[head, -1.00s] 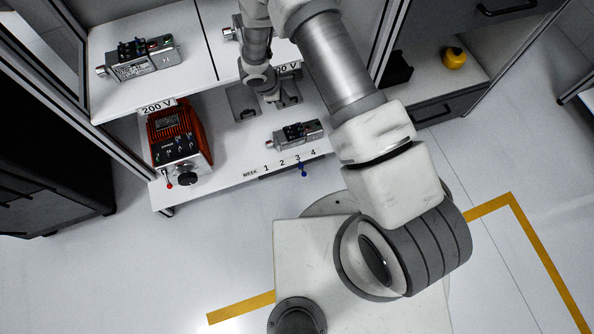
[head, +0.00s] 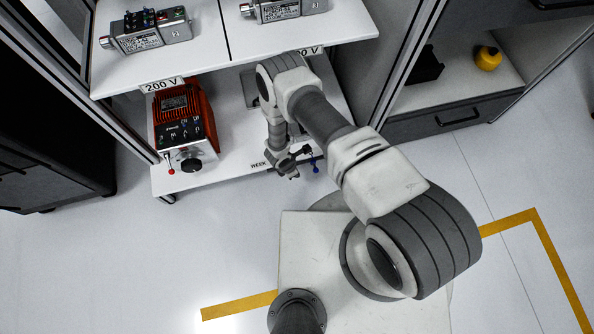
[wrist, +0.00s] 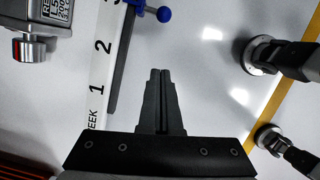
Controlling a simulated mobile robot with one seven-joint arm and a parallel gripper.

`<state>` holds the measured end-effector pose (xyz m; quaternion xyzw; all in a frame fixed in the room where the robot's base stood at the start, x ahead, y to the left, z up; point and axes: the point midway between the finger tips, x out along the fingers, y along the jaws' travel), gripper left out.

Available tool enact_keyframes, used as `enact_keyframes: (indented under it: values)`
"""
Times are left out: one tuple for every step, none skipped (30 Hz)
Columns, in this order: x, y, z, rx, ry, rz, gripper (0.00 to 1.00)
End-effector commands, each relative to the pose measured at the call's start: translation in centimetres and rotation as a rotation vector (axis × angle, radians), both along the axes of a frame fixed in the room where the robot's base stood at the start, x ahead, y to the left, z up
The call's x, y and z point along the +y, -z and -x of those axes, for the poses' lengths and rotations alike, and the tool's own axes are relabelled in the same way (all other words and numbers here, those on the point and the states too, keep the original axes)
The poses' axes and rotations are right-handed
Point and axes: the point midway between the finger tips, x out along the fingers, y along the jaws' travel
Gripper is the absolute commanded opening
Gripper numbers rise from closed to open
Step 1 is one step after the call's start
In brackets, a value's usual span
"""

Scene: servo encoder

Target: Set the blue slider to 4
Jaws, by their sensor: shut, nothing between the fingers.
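The blue slider (head: 316,165) sits on the front edge of the lower shelf. In the wrist view its round blue knob (wrist: 164,14) shows at the top, past the printed 2; the 3 and 4 are out of that view. In the head view my arm hides most of the numbers. My gripper (wrist: 161,72) is shut and empty. Its fingertips lie in front of the dark slider rail (wrist: 124,65), apart from the knob. In the head view my gripper (head: 291,175) is left of the knob.
A red 200 V unit (head: 183,115) with a red-tipped lever (head: 171,171) stands left on the lower shelf. A grey device (wrist: 35,20) lies behind the number strip. The upper shelf (head: 225,62) overhangs.

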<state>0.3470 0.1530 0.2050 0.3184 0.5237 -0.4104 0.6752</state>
Motion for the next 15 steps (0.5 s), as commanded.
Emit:
enact_keyframes:
  values:
    - [-0.4, 1.8, -0.1, 0.001, 0.002, 0.001, 0.0]
    - [-0.5, 2.4, -0.2, 0.0, 0.003, 0.001, 0.0]
    - [-0.7, 3.2, -0.2, 0.0, 0.004, 0.001, 0.0]
    - [-0.8, 3.8, -0.3, 0.001, 0.003, 0.001, 0.0]
    - [-0.9, 4.3, -0.4, 0.0, 0.003, 0.001, 0.0]
    - [-1.1, 5.1, -0.5, 0.0, 0.004, 0.001, 0.0]
    - [-1.2, 5.6, -0.5, 0.001, 0.004, 0.0, 0.0]
    - [-1.3, 6.1, -0.6, 0.001, 0.004, 0.0, 0.0]
    - [-1.5, 6.7, -0.7, 0.0, 0.004, 0.0, 0.0]
    - [-1.6, 7.1, -0.8, 0.0, 0.004, 0.0, 0.0]
    - [-2.1, 6.6, -1.2, -0.002, 0.005, 0.001, 0.0]
    - [-2.7, 6.2, -1.5, -0.002, 0.003, 0.002, 0.0]
    - [-3.2, 6.1, -1.7, -0.001, 0.004, 0.003, 0.0]
    - [-3.5, 6.0, -1.8, -0.001, 0.003, 0.002, 0.0]
    - [-3.8, 5.9, -2.1, -0.001, 0.003, 0.001, 0.0]
